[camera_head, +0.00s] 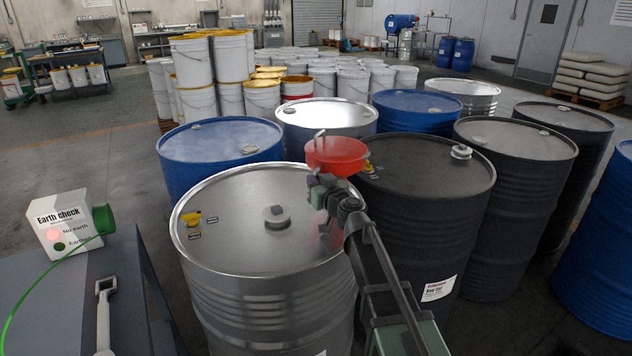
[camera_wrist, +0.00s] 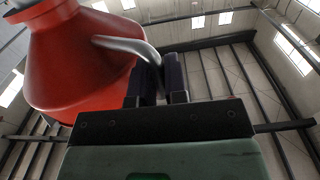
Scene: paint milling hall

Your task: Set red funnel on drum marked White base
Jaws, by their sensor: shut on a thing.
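The red funnel (camera_head: 337,153) hangs in the air, over the area where the front silver drum (camera_head: 255,290) and the black drum (camera_head: 425,225) meet. My gripper (camera_head: 325,190) is shut on the funnel's grey metal handle. The wrist view shows the funnel (camera_wrist: 80,65) left of the fingers (camera_wrist: 160,80), its bent handle running between them. The silver drum has a capped bung on its lid and a yellow fitting at left; its label is cut off by the bottom edge. The black drum's label seems to begin with "Red". I can read no "White base" label.
An Earth check box (camera_head: 68,225) stands on a grey bench (camera_head: 60,310) at left, its "No earth" lamp glowing red. A green clamp (camera_head: 104,219) with a cable sits beside it. Blue drums (camera_head: 222,150) and other drums crowd behind and right. Floor at left is open.

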